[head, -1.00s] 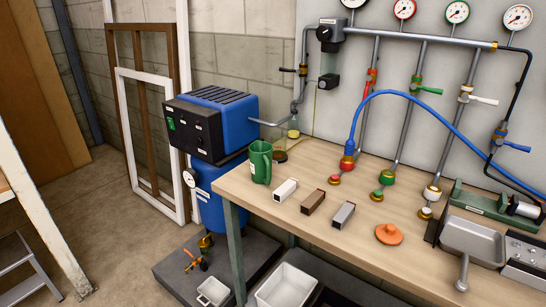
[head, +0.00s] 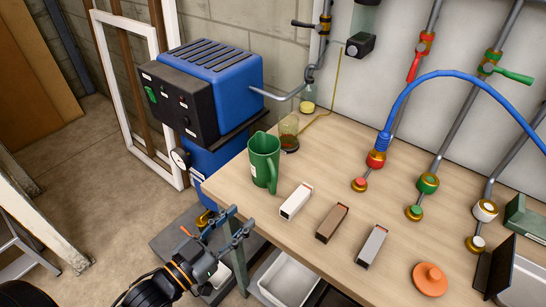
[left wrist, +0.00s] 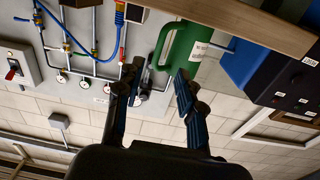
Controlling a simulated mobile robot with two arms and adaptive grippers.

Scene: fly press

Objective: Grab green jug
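The green jug (head: 264,160) stands upright on the wooden table near its left end, with its handle toward the right. My left gripper (head: 240,220) is in front of the table's left front corner, lower in the picture than the jug and apart from it. In the left wrist view, its two fingers (left wrist: 157,76) are spread with nothing between them. The jug (left wrist: 186,44) shows there beyond the fingertips, in a view that looks upside down. My right gripper is not in view.
White (head: 296,201), brown (head: 331,222) and grey (head: 371,246) blocks lie right of the jug. A glass beaker (head: 289,130) stands behind it. A blue machine (head: 215,75) is to the left. An orange disc (head: 430,279) lies near the table's front edge.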

